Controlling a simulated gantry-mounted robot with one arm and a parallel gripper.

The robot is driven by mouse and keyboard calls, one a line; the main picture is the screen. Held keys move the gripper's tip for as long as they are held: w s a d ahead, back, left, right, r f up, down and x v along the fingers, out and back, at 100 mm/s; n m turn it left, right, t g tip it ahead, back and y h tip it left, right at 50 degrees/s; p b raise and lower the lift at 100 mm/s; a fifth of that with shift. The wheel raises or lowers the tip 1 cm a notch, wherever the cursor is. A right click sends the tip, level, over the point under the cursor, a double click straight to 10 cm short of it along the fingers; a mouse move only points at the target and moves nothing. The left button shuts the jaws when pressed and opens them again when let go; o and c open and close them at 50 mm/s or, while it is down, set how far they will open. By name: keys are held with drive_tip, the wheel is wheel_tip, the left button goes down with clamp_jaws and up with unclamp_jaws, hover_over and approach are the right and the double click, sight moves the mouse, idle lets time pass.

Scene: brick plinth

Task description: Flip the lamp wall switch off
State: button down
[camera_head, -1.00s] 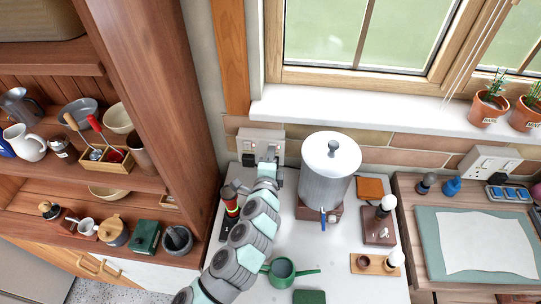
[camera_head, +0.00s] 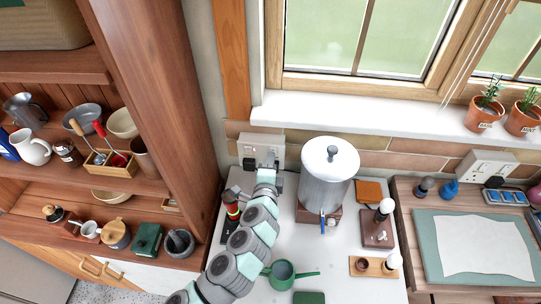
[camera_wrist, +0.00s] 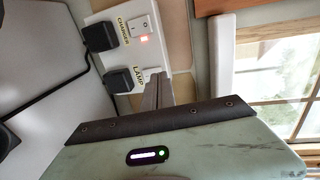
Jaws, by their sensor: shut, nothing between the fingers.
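A white double socket plate (camera_head: 256,141) is on the tiled wall behind the worktop. In the wrist view the plate (camera_wrist: 169,45) carries two black plugs, labelled CHARGER and LAMP. The charger switch (camera_wrist: 141,25) has a lit red mark beside it. The lamp switch (camera_wrist: 151,72) is by the LAMP label; its lower part is hidden behind my fingers, so its position and indicator cannot be read. My gripper (camera_wrist: 158,92) is shut and empty, its fingertips right at the lamp switch; contact cannot be told. In the head view my gripper (camera_head: 270,160) is in front of the plate.
A metal urn (camera_head: 326,180) with a white lid stands close right of my gripper. Another socket plate (camera_head: 485,164) is farther right.

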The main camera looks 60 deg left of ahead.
drive_tip(key=r+p+v, duration=0.2)
drive_tip(key=v, duration=0.9)
drive_tip(key=shift+r, duration=0.15)
